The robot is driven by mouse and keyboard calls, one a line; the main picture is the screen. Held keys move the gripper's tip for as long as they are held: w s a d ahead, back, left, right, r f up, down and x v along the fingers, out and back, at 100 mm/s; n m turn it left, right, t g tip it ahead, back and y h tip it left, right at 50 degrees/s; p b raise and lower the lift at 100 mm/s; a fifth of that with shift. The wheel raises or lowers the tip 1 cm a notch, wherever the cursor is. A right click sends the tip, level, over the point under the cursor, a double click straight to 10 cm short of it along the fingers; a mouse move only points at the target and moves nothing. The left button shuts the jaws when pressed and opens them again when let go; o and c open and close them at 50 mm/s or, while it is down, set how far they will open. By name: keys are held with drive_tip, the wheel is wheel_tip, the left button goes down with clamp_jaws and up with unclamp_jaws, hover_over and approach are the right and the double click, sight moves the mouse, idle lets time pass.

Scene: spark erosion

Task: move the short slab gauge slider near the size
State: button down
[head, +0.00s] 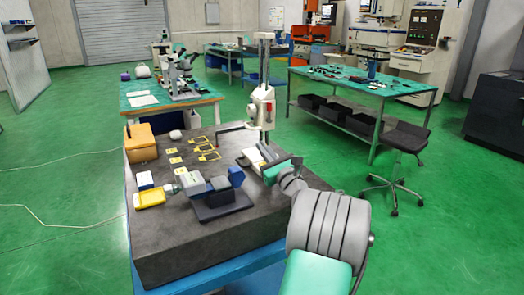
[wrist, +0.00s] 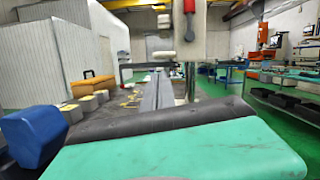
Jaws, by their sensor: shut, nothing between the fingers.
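A vertical gauge stands on the dark stone slab (head: 165,230). Its white slider (head: 262,110) sits low to mid-height on the upright column, and a dark horizontal arm reaches left from near its base. In the wrist view the white slider (wrist: 190,45) fills the top centre, with red parts on it; the column's top is cut off. My gripper (head: 274,170) is low over the slab's right side, in front of the gauge and apart from the slider. It is shut and empty. Its fingertips are hard to make out. I cannot read the gauge's scale.
Long grey bars (wrist: 158,92) lie between my gripper and the gauge. A blue-and-dark instrument (head: 222,197), an orange case (head: 140,143) and several yellow pieces are on the slab's left and middle. A green-topped bench (head: 350,82) and a stool (head: 405,137) stand to the right.

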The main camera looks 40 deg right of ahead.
drive_tip(key=x, duration=0.7)
drive_tip(key=shift+p, duration=0.3)
drive_tip(key=shift+r+p, duration=0.55)
drive_tip(key=shift+p, duration=0.55)
drive_tip(key=shift+a+f, duration=0.1)
drive_tip(key=shift+f, duration=0.05)
drive_tip(key=shift+s, duration=0.1)
